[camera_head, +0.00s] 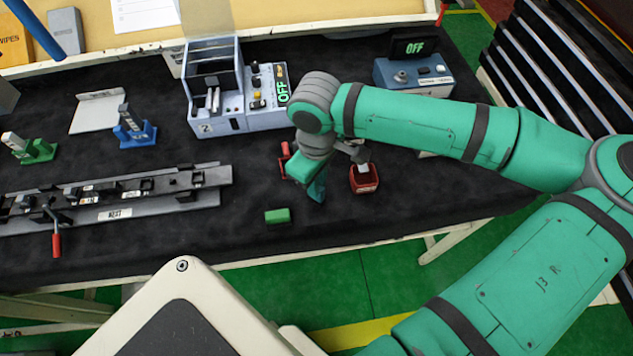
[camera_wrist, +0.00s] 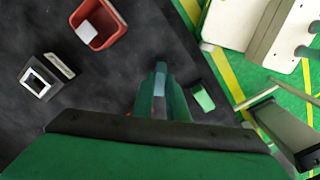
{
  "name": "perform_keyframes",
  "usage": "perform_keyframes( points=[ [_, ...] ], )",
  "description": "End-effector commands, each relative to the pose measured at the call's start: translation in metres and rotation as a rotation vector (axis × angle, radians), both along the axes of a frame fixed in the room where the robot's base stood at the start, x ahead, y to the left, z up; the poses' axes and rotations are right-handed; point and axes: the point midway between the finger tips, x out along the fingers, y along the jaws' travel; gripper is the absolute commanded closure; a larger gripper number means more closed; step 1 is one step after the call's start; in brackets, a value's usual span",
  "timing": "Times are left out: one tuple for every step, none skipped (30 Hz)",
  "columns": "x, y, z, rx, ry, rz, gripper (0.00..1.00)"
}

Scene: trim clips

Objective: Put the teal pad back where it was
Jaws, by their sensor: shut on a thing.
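My gripper (camera_head: 316,190) points down over the dark bench mat, between a red bin and a green block. In the wrist view its jaws (camera_wrist: 160,85) are closed on a narrow teal-blue piece, which I take to be the teal pad (camera_wrist: 160,76). Most of that piece is hidden by the fingers. The green block (camera_head: 277,215) lies on the mat left of and nearer than my gripper; it also shows in the wrist view (camera_wrist: 202,97). I cannot tell from the frames which spot the pad came from.
The red bin (camera_head: 364,178) holds a white piece and stands just right of my gripper. A red-handled item (camera_head: 286,160) is close on the left. The grey NEST rail (camera_head: 120,196) lies further left. An OFF machine (camera_head: 232,95) stands behind. Mat in front is clear.

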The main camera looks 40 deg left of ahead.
Motion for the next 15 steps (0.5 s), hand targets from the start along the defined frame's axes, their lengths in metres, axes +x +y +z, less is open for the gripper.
perform_keyframes(
  points=[
    [-0.0003,-0.0002,-0.0032,-0.001,0.001,0.0,1.0],
    [-0.0002,-0.0001,-0.0041,0.0,0.0,0.0,1.0],
    [-0.0001,0.0,-0.0047,0.0,0.0,0.0,1.0],
    [-0.0001,0.0001,-0.0048,0.0,0.0,0.0,1.0],
    [-0.0001,0.0001,-0.0047,0.0,0.0,0.0,1.0],
    [-0.0001,0.0001,-0.0046,0.0,0.0,0.0,1.0],
    [-0.0001,0.0001,-0.0046,0.0,0.0,0.0,1.0],
    [-0.0001,0.0001,-0.0046,0.0,0.0,0.0,1.0],
    [-0.0002,0.0001,-0.0046,0.0,0.0,0.0,1.0],
    [-0.0002,0.0002,-0.005,0.0,0.0,0.0,1.0],
    [-0.0003,0.0002,-0.0056,0.001,0.001,0.0,1.0],
    [-0.0004,0.0002,-0.0067,0.001,0.001,0.0,1.0],
    [-0.0003,0.0003,-0.0075,0.001,0.001,0.0,1.0],
    [-0.0003,0.0003,-0.0078,0.001,0.0,0.0,0.84],
    [-0.0001,0.0002,-0.0075,0.001,0.0,0.0,0.75]
  ],
)
